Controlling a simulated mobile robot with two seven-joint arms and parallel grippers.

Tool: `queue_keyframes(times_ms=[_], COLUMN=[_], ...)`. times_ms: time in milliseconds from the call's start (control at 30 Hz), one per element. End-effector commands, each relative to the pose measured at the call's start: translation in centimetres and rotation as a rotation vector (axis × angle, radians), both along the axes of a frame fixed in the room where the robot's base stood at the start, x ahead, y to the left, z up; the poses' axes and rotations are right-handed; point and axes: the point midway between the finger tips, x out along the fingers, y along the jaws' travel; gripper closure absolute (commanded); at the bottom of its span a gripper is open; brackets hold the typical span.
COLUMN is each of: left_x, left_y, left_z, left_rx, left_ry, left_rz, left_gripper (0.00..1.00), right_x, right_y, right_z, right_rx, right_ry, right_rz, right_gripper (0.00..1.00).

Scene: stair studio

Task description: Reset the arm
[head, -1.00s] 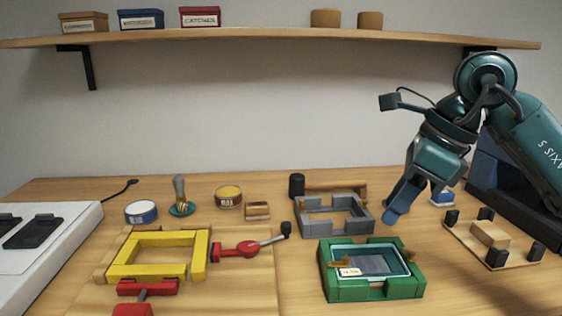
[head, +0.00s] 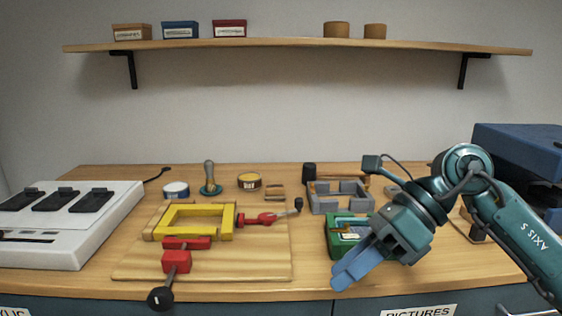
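My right arm comes in from the right edge and reaches over the bench. Its gripper (head: 343,279) has blue fingers pointing down and left, in front of the green frame (head: 336,237) near the bench's front edge. The fingers lie close together in this view, and I cannot tell whether there is a gap. I see nothing held in them. The gripper and forearm hide part of the green frame. My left gripper is not in view.
The wooden bench (head: 310,283) carries a yellow frame (head: 226,221) with red clamps (head: 176,261), a grey frame (head: 323,204), small tins and a white switch panel (head: 70,253). A blue box (head: 520,145) stands behind my arm. A wall shelf (head: 285,44) runs above.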

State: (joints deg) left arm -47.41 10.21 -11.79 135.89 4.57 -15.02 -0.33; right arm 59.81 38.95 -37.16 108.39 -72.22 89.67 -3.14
Motion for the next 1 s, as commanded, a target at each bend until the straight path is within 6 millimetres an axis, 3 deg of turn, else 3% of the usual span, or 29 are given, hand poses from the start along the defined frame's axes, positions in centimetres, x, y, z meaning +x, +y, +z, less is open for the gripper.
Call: queue_keyframes(times_ms=[100, 267, 433, 567, 667, 767, 1000], left_x=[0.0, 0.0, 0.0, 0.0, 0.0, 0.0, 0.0], left_y=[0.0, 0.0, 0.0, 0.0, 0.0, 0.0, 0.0], left_z=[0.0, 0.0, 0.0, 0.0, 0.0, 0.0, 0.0], left_rx=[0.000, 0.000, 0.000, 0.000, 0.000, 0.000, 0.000], left_ry=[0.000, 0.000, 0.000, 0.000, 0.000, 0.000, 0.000], left_rz=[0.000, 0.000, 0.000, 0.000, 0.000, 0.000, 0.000], left_gripper=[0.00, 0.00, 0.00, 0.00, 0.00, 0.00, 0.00], right_x=[-3.0, -6.2, -6.4, -4.9, -3.5, -2.7, -4.4], right_y=[3.7, 6.8, 6.8, 4.9, 2.8, 0.5, -3.3], right_z=[-1.1, -0.1, 1.1, 0.3, -2.1, -5.9, -15.3], right_rx=[0.243, 0.625, 1.005, 1.256, 1.420, 1.550, 1.689], right_ry=[0.180, 0.492, 0.866, 1.169, 1.406, 1.641, 2.062], right_rz=[0.037, -0.002, -0.160, -0.356, -0.547, -0.771, -1.249], right_gripper=[0.67, 0.67, 0.67, 0.67, 0.67, 0.67, 0.67])
